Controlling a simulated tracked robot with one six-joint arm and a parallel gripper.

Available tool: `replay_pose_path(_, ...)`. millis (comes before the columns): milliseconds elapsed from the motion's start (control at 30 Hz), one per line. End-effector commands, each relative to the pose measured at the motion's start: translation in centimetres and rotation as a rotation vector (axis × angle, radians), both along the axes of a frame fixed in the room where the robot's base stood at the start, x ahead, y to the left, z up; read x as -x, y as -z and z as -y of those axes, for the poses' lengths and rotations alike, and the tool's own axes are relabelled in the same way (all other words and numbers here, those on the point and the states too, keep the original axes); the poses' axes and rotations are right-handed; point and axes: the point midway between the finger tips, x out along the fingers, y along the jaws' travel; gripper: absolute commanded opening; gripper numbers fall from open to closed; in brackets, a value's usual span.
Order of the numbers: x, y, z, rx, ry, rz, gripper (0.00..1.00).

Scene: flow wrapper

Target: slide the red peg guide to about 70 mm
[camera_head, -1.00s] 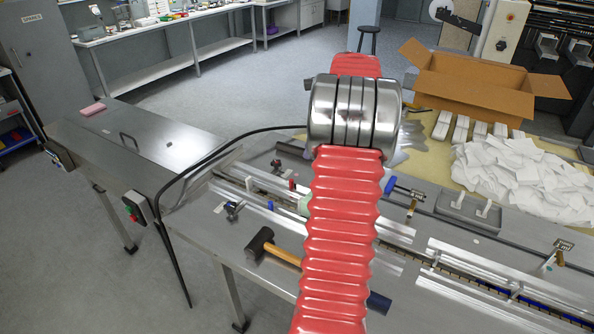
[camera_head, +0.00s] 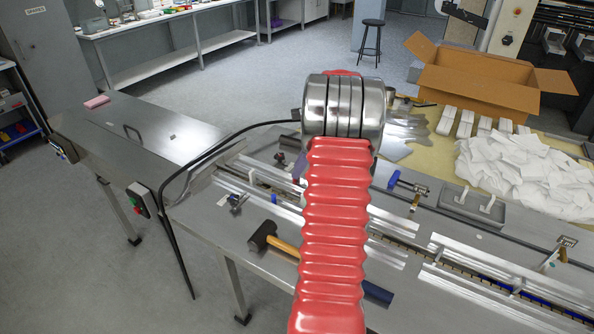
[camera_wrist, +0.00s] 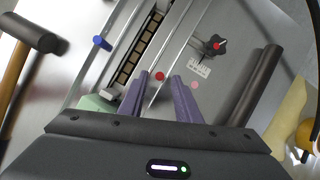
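In the wrist view a small red peg (camera_wrist: 160,75) stands by the rail beside the dark-slotted conveyor track (camera_wrist: 138,50). My gripper (camera_wrist: 161,77) has two purple fingers spread apart, with a gap between their tips. The red peg shows at the mouth of this gap; I cannot tell whether either finger touches it. A white label with dark marks (camera_wrist: 199,68) lies to the right, near a black star knob (camera_wrist: 212,49) with a red centre.
A blue peg (camera_wrist: 101,42) stands across the track. A mallet (camera_head: 263,236) lies on the steel table in front of the rails. A blue-handled clamp (camera_head: 394,180), a grey tray (camera_head: 455,207) and a white packet pile (camera_head: 525,172) are to the right. A cardboard box (camera_head: 478,82) stands behind.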

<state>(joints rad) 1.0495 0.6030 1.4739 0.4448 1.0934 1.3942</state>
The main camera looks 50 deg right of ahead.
Motion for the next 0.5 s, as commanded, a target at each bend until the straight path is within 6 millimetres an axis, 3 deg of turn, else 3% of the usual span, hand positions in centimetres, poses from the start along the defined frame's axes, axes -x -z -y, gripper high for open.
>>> replay_pose_path(200,-0.6,1.7,-0.3,0.0,0.0,0.001,0.3)
replay_pose_path(500,-0.7,1.9,-0.4,0.001,0.0,0.0,0.3)
